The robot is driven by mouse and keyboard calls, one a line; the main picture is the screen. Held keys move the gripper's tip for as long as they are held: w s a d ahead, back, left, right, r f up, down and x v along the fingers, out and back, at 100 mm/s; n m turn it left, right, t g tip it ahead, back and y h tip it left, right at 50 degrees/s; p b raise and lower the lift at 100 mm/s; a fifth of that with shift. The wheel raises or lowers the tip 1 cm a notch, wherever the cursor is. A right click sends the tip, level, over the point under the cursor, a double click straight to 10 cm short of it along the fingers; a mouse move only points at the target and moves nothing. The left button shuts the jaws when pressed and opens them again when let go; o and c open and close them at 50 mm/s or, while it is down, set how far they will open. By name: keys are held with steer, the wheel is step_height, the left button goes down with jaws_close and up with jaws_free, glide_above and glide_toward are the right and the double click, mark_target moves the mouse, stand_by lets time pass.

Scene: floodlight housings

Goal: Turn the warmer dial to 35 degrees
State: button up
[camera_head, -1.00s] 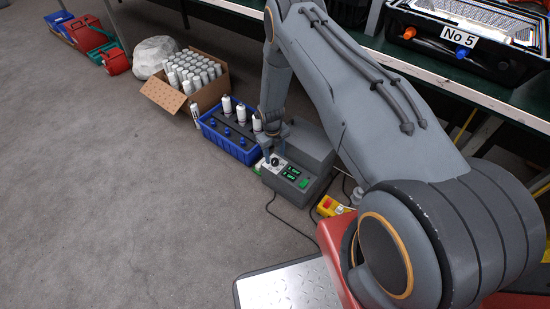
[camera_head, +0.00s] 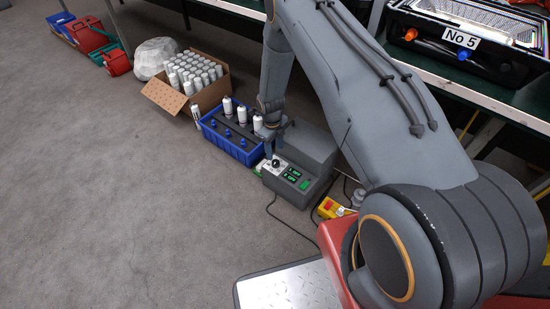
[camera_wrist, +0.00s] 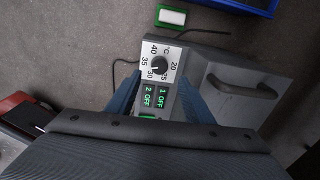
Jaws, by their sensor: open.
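The warmer (camera_head: 300,165) is a grey box on the floor with a round black dial (camera_head: 276,162) on a white plate. In the wrist view the black dial (camera_wrist: 160,65) has the numbers 20 to 40 and °C around it; I cannot surely read its pointer. Two green displays (camera_wrist: 155,98) beside it read "1 OFF" and "2 OFF". My gripper (camera_head: 275,142) is open just above the dial, not visibly touching it. Its blue fingers, one on each side of the panel, also show in the wrist view (camera_wrist: 157,92).
A blue crate (camera_head: 240,155) with white bottles stands left of the warmer, with a cardboard box (camera_head: 170,98) of bottles behind. A yellow box with a red button (camera_head: 328,207) lies at the warmer's right. The green bench (camera_head: 480,85) is above.

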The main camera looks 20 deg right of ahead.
mark_target(276, 162)
steer(key=n+b, duration=0.1)
steer(key=n, duration=0.5)
steer(key=shift+w+f+b, duration=0.1)
steer(key=shift+w+b, duration=0.1)
steer(key=shift+b, duration=0.2)
steer(key=n+b, duration=0.1)
steer(key=n, duration=0.3)
steer(key=shift+n, duration=0.3)
steer(key=n+b, duration=0.2)
steer(key=n, duration=0.4)
steer(key=shift+w+n, duration=0.1)
steer(key=shift+n, duration=0.2)
steer(key=n+b, duration=0.1)
steer(key=n, duration=0.4)
steer(key=shift+f+n+b, duration=0.25)
steer(key=shift+n+b, duration=0.1)
steer(key=shift+n, duration=0.05)
steer(key=f+b, duration=0.1)
steer(key=f, duration=0.6)
steer(key=shift+d+b, duration=0.2)
steer(key=shift+b, duration=0.2)
